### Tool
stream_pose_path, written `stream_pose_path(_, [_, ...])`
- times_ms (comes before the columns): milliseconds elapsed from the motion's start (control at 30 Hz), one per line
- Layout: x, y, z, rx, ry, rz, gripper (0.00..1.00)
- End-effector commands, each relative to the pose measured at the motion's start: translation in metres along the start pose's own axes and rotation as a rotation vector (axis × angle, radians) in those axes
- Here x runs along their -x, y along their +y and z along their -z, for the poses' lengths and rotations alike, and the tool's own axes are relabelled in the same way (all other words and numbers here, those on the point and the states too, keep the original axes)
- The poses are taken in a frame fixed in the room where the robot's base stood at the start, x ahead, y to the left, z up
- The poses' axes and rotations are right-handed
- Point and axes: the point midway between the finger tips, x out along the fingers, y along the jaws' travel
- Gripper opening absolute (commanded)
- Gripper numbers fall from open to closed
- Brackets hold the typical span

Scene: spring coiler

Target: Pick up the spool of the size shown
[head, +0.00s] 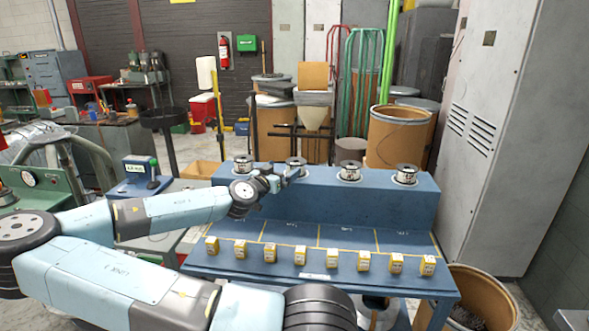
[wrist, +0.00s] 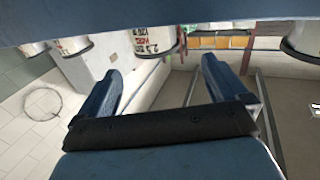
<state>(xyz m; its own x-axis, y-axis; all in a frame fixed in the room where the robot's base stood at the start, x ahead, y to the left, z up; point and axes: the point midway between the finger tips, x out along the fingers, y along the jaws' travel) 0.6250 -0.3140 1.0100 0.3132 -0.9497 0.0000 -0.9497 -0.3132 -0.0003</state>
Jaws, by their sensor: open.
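Several white wire spools stand in a row on the raised blue shelf (head: 330,205) in the head view: a far-left spool (head: 243,163), one behind my gripper (head: 296,163), a third (head: 350,171) and a far-right one (head: 405,174). My gripper (head: 284,180) is open and empty, just in front of the second spool. A small display (head: 140,166) stands to the left; its reading is too small to make out. In the wrist view, labelled spools (wrist: 152,40) hang from the top edge, beyond my open fingers (wrist: 162,72); a label there seems to start with 2.
Several small yellow blocks (head: 300,255) line the front of the blue table. A grey cabinet (head: 520,120) stands close on the right. Cardboard drums (head: 400,135) stand behind the shelf, and another drum (head: 480,300) at the front right.

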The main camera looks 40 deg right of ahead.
Motion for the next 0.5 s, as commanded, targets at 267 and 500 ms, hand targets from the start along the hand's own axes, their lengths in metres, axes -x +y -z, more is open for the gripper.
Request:
stream_pose_path(267, [-0.032, 0.001, -0.001, 0.001, -0.001, -0.002, 1.00])
stream_pose_path(500, [-0.044, 0.003, -0.001, 0.002, 0.000, -0.004, 1.00])
